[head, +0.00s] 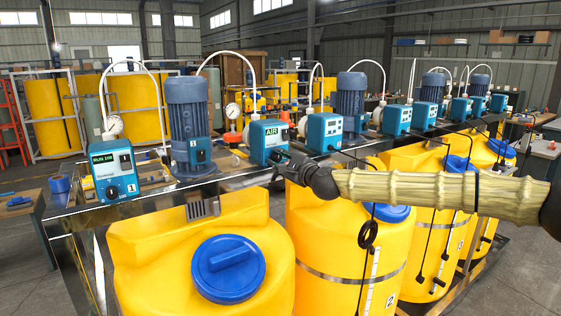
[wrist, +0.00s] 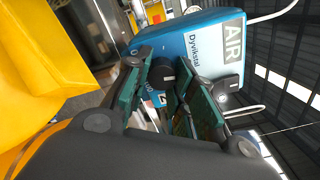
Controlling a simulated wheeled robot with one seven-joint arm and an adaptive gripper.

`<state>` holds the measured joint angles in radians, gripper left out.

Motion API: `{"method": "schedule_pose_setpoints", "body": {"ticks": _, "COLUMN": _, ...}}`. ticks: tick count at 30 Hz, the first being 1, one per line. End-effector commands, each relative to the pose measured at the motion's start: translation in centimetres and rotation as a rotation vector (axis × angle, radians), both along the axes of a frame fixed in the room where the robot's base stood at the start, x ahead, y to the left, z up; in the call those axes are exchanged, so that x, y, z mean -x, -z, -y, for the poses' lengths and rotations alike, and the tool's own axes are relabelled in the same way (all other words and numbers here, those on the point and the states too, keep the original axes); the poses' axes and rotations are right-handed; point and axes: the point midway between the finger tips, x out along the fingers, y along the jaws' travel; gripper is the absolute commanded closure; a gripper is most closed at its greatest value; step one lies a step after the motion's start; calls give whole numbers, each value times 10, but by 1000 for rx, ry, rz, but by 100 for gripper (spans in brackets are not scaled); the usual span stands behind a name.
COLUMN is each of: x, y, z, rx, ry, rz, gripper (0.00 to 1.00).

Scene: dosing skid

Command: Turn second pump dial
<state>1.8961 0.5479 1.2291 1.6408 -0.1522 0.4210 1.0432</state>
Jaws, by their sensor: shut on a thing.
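The second pump is a blue box (head: 268,141) on the skid's top rail, with a display reading AIR. In the wrist view its blue housing (wrist: 160,38) fills the upper middle, with the AIR display at the right and a label 2 below the dial. Its black dial (wrist: 161,73) sits between the fingers. My gripper (wrist: 168,70) is shut on the dial, one green-padded finger on each side. In the head view my gripper (head: 282,160) is at the front of this pump, and the dial is mostly hidden behind it.
The first pump (head: 112,172), labelled 1 with a RUN display, stands to the left. A blue motor (head: 188,115) stands between the two pumps. More pumps and motors continue to the right. Yellow tanks with blue lids (head: 228,268) stand below my arm. White hoses arch above the pumps.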

Motion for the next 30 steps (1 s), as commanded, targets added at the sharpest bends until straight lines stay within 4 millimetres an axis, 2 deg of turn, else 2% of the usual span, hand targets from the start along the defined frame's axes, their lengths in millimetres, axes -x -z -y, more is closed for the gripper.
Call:
{"method": "schedule_pose_setpoints", "body": {"ticks": 15, "x": 4, "y": 1, "z": -5, "rx": 2, "ry": -10, "rz": -2, "gripper": 99}}
{"method": "schedule_pose_setpoints", "body": {"ticks": 16, "x": 4, "y": 1, "z": -5, "rx": 2, "ry": -10, "rz": -2, "gripper": 72}}
{"method": "schedule_pose_setpoints", "body": {"ticks": 19, "x": 4, "y": 1, "z": -4, "rx": 2, "ry": -9, "rz": -1, "gripper": 54}}
{"method": "schedule_pose_setpoints", "body": {"ticks": 30, "x": 3, "y": 0, "z": 1, "rx": 1, "ry": -2, "rz": -1, "gripper": 54}}
